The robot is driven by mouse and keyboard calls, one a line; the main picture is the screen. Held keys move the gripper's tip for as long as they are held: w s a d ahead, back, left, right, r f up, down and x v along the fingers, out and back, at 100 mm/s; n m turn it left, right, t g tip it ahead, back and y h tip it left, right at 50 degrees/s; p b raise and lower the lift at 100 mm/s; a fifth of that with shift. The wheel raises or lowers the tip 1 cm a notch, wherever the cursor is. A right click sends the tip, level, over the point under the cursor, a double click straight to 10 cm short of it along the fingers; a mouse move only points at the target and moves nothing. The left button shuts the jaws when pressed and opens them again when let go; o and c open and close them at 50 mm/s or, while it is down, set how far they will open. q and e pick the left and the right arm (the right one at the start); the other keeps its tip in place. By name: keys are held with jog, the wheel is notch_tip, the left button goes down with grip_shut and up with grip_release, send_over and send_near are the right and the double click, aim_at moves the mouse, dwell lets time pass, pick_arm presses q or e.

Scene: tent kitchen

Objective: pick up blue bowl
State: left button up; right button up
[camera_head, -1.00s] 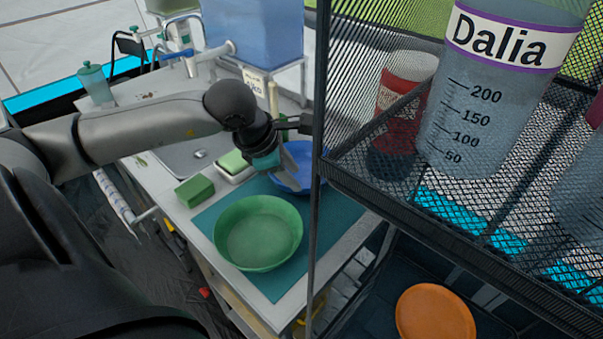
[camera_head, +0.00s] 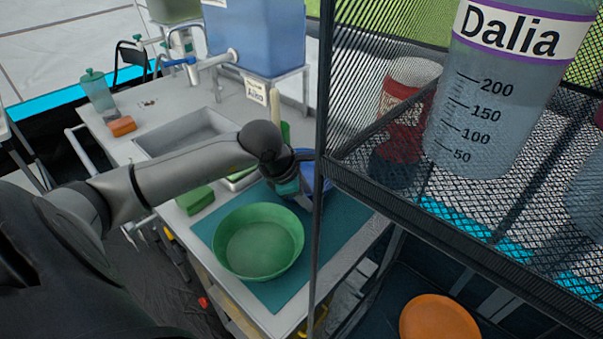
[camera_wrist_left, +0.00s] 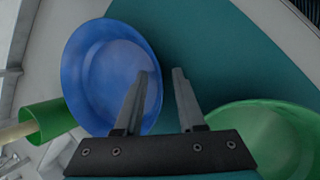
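The blue bowl (camera_head: 308,173) sits at the far right of the teal mat, partly hidden in the head view by my left gripper and the shelf post. In the left wrist view the blue bowl (camera_wrist_left: 98,72) shows nearly whole. My left gripper (camera_wrist_left: 160,74) is open and empty. One finger overlaps the inside of the bowl's right side and the other is over the mat, with the rim between them in the picture. Contact cannot be told. In the head view my left gripper (camera_head: 302,188) is at the bowl. My right gripper is not in view.
A green bowl (camera_head: 258,245) stands close by on the teal mat (camera_head: 285,292). A black mesh shelf (camera_head: 450,225) with bottles stands at the right, its post near the gripper. A sink (camera_head: 188,132) and green sponge (camera_head: 195,200) lie to the left.

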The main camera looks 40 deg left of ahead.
pick_arm(q)
jog(key=shift+c, duration=0.4)
grip_shut()
dwell(0.9)
